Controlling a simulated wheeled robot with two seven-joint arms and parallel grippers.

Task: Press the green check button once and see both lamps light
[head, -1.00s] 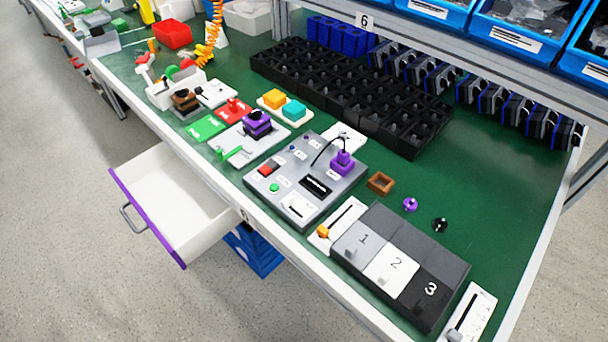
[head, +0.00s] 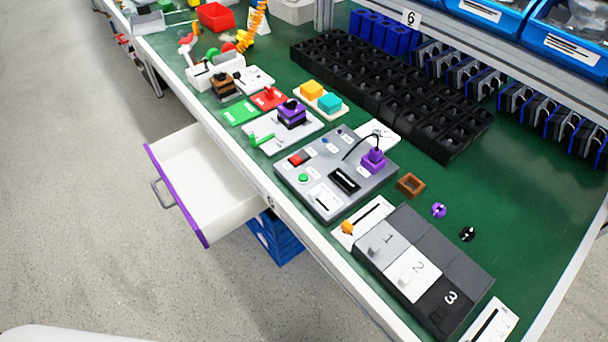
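The grey test panel (head: 318,208) lies on the green bench top near its front edge. The round green button (head: 304,178) is on the panel's left part, with nothing touching it. Small dark blue round spots (head: 325,141) sit near the panel's back edge; I cannot tell whether they are the lamps, and none looks lit. A purple plug (head: 374,160) with a black cable stands upright at the panel's back right corner. Neither of my grippers is in view.
A red and black switch (head: 299,159) and a black slot (head: 345,180) are on the panel. An open white drawer (head: 205,195) juts out left of the bench. Boxes numbered 1 to 3 (head: 412,275) stand at right. A black bin grid (head: 400,95) lies behind.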

